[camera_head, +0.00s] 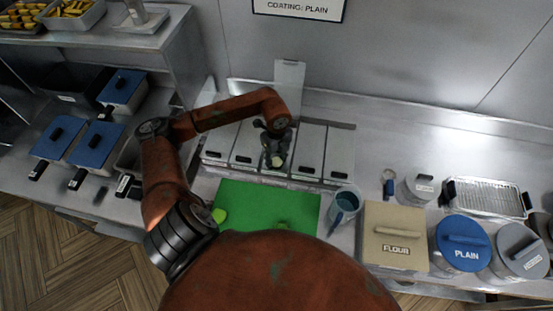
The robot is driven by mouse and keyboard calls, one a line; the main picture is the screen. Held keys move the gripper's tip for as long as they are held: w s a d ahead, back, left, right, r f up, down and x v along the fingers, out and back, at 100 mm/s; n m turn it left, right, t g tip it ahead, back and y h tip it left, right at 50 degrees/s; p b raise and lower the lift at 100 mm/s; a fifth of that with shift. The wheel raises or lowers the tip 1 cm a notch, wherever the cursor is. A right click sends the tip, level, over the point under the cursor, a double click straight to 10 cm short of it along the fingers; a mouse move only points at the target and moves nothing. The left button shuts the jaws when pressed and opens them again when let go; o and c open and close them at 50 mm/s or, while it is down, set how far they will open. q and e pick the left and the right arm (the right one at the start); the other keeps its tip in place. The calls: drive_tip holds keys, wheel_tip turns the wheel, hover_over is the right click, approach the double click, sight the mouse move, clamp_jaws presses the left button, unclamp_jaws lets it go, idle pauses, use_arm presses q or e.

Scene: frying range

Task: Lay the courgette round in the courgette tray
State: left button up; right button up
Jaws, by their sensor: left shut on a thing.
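My left gripper (275,147) is shut on a small pale green courgette round (276,161). It holds the round over the middle of a row of steel trays at the back of the counter. The tray under the gripper has its lid (289,82) raised behind it, and the gripper hides most of its inside. The labels are too small to read, so I cannot tell which is the courgette tray. I cannot tell whether the round touches anything below. My right gripper is not in view.
Closed steel trays (311,148) flank the open one. In front lies a green board (255,200) with a light green piece (219,215) on its left. A blue-grey jug (345,200), a flour box (394,225) and a blue-lidded pot (461,239) stand to the right.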

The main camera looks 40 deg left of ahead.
use_arm(q)
drive_tip(key=o, duration=0.9)
drive_tip(key=shift+o, duration=0.2)
wheel_tip(320, 180, up, 12)
